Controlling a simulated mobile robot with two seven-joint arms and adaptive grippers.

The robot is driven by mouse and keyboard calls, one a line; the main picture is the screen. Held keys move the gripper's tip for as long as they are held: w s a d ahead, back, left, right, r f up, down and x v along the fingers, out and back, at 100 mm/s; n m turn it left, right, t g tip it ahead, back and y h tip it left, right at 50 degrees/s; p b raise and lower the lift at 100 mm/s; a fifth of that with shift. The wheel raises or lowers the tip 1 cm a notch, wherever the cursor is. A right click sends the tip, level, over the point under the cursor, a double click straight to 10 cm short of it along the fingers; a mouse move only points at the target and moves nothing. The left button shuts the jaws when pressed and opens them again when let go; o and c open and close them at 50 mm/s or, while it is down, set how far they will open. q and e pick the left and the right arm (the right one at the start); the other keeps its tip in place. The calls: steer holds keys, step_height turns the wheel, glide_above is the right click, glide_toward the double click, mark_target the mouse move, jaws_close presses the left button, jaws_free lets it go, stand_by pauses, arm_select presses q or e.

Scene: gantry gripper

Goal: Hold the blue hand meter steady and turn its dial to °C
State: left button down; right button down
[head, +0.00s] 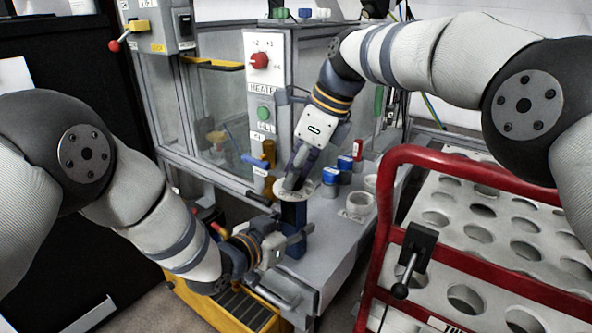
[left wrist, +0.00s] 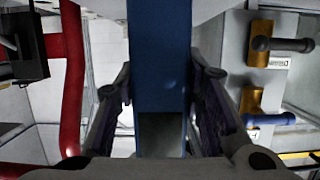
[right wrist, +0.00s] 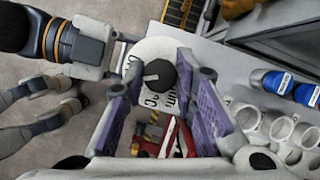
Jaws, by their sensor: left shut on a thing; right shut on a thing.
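The blue hand meter (head: 293,214) stands upright at the near left corner of the grey bench, with a round white dial face (head: 290,192) on top. My left gripper (head: 287,240) is shut on its blue body; in the left wrist view the body (left wrist: 160,65) fills the space between the fingers. My right gripper (head: 293,183) reaches down from above and is shut on the dial's black knob (right wrist: 161,75). The knob's white mark points left in the right wrist view. °C is printed just below the knob there; other lettering is partly hidden by the fingers.
Blue-topped jars (head: 331,176), a red-topped jar (head: 357,150) and white cups (head: 359,203) stand right of the meter. A red-railed cart (head: 383,215) with a holed white tray is at the right. A heater panel (head: 262,85) rises behind the meter.

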steer(key=shift+n, duration=0.4)
steer(key=c, duration=1.3)
jaws_free()
steer(key=v, duration=1.2)
steer(key=shift+w, duration=0.1)
